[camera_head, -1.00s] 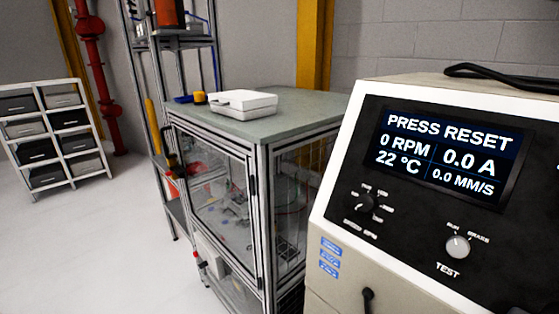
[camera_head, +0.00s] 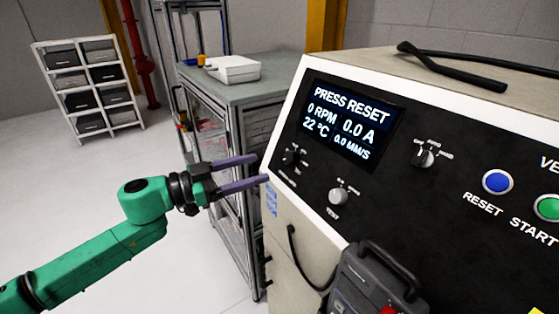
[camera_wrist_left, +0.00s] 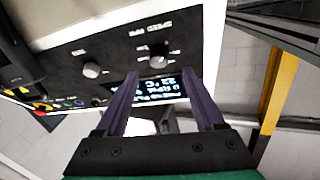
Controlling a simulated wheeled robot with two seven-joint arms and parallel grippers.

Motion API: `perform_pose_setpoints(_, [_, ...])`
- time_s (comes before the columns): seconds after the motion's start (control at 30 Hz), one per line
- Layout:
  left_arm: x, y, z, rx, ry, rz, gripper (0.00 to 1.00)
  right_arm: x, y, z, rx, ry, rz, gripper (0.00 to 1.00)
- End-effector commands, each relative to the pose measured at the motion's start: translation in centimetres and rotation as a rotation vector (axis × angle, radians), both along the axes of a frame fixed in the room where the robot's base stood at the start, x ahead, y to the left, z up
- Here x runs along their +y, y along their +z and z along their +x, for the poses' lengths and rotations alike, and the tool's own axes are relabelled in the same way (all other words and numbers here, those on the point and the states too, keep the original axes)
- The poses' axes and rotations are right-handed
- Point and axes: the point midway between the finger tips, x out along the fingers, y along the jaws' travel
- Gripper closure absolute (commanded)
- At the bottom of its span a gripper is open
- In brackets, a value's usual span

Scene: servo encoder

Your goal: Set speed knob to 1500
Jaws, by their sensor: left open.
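In the left wrist view the panel looks upside down and the speed knob (camera_wrist_left: 157,61) shows between the finger lines, under the speed RPM lettering. My left gripper (camera_head: 262,168) is open and empty, left of the panel, its purple fingers pointing at the knob and apart from it. The display reads PRESS RESET and 0 RPM. My right gripper is not in view.
The silver test knob (camera_head: 337,195) is close to the right of the speed knob. Another selector (camera_head: 424,155), a blue reset button (camera_head: 497,182) and a green start button (camera_head: 547,207) lie further right. A dark device with a handle (camera_head: 375,272) stands before the panel.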

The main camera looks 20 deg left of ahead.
Motion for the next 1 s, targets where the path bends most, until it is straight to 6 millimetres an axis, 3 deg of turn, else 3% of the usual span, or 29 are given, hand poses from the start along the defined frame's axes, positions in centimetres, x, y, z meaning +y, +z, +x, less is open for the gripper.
perform_pose_setpoints(0.23, [-2.0,0.6,2.1,-0.006,0.005,0.000,0.30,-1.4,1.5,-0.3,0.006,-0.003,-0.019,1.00])
perform_pose_setpoints(0.5, [-4.6,0.5,4.4,-0.003,0.004,0.000,0.30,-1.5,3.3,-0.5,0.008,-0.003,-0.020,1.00])
perform_pose_setpoints(0.83, [-5.2,0.0,4.8,0.000,0.001,0.005,0.30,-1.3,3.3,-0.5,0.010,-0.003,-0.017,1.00])
perform_pose_setpoints(0.87, [-5.2,0.0,4.8,0.000,0.001,0.005,0.37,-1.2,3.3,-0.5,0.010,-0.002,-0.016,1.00])
perform_pose_setpoints(1.0, [-5.2,0.0,4.8,0.000,0.000,0.004,0.91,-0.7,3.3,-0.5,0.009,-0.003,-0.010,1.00])
